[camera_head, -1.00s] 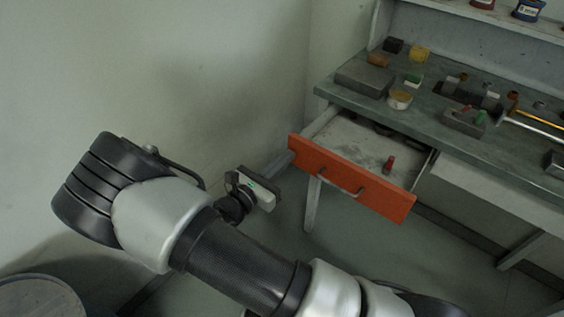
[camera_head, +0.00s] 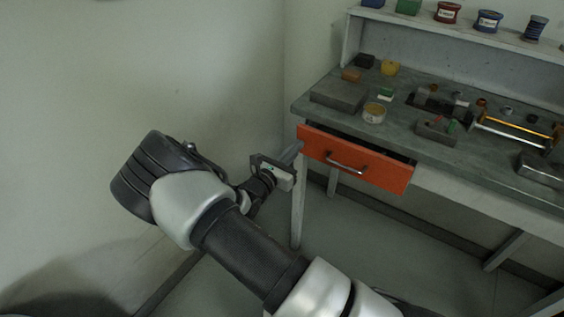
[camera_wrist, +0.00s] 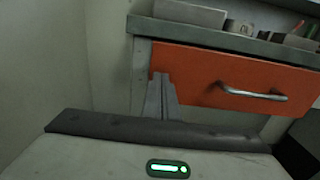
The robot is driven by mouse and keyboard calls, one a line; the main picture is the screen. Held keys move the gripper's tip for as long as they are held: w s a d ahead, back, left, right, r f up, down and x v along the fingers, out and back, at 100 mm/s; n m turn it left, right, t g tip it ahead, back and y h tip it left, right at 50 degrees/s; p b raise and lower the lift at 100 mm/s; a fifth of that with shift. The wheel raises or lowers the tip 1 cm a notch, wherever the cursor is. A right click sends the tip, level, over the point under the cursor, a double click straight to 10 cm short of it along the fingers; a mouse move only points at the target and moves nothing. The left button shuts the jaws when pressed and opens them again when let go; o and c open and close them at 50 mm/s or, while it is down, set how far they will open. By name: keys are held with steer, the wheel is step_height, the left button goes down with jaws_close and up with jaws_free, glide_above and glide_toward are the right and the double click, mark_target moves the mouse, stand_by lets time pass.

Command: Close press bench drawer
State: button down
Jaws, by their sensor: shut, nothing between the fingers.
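The drawer (camera_head: 355,161) has an orange front with a metal bar handle (camera_head: 347,168). It sits under the bench top and is nearly in, with a narrow dark gap along its top edge, wider at the right. In the wrist view the orange front (camera_wrist: 222,72) fills the upper right, with its handle (camera_wrist: 252,92) to the right of my fingers. My gripper (camera_head: 298,148) is shut and empty, with its fingertips at the left end of the drawer front. In the wrist view the gripper (camera_wrist: 161,78) points at the front's left part; contact is hard to tell.
A shelf with spools (camera_head: 488,20) stands behind. A bench leg (camera_head: 298,212) is below the drawer's left end. The wall is close on the left.

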mark_target(307, 136)
steer(key=x, duration=0.6)
steer(key=shift+w+d, duration=0.25)
steer(key=shift+w, duration=0.05)
steer(key=shift+w+d, duration=0.15)
steer(key=shift+w, duration=0.05)
steer(key=shift+r+b, duration=0.15)
steer(key=shift+b, duration=0.15)
steer(key=shift+w+d+r, duration=0.1)
steer(key=shift+w+r, duration=0.05)
